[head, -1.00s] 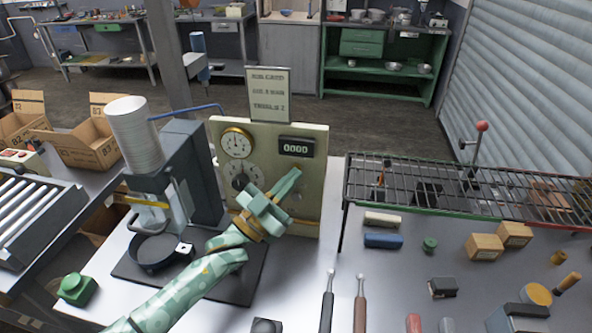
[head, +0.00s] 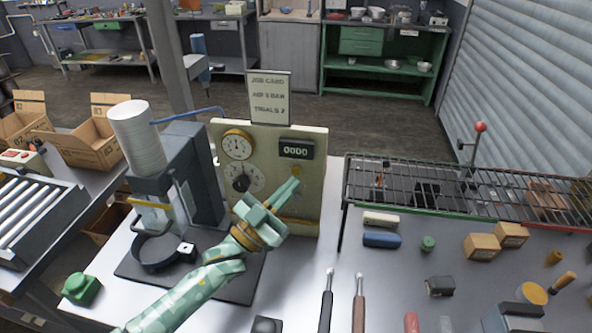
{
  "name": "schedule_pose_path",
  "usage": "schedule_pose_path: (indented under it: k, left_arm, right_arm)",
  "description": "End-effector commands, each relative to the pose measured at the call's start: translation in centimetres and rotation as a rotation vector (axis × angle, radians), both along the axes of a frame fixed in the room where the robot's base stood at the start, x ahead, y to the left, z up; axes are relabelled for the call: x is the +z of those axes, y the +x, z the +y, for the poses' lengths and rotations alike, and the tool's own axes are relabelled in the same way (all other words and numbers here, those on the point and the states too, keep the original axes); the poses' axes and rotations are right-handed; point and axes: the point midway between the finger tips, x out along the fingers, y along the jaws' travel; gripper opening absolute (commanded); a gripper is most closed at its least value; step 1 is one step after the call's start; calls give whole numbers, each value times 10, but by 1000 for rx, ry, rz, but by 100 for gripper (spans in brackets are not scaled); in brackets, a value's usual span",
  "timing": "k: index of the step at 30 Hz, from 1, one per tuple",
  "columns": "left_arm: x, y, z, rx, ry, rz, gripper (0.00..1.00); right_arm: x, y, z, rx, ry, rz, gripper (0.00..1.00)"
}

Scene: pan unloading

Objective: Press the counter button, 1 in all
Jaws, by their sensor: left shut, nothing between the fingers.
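The counter (head: 297,148) is a black box with white digits on the upper right of the cream panel (head: 318,170). Its digits seem to read all zeros. A small yellowish spot, possibly the button, shows beside my fingertips below the counter, mostly covered by them. My left gripper (head: 291,189) is shut and empty, its tips pointing up and right at the panel's face below the counter. I cannot tell whether they touch it. My right gripper is out of view.
A gauge (head: 238,145) and a dial (head: 241,181) sit left on the panel. A press with a black pan (head: 155,251) stands left of it. A wire rack (head: 440,188) and loose blocks lie to the right. A green button (head: 80,287) is at front left.

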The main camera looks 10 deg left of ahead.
Motion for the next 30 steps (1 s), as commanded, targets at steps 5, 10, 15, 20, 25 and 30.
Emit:
schedule_pose_path:
  k: [5, 10, 15, 20, 25, 30]
  left_arm:
    - [3, -18, 0, 0, 0, 0, 0]
    - [3, -35, 0, 0, 1, -1, 0]
    - [2, -43, 0, 0, -1, -1, 0]
    - [1, -44, 0, 0, 0, -1, 0]
    - [1, -43, 0, 0, 0, -1, 0]
    - [1, -43, 0, 0, 1, -1, 0]
  right_arm:
    - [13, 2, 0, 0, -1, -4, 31]
    - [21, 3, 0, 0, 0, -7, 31]
    - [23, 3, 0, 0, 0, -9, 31]
    - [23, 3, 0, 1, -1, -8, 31]
    - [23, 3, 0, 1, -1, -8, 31]
    - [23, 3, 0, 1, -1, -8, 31]
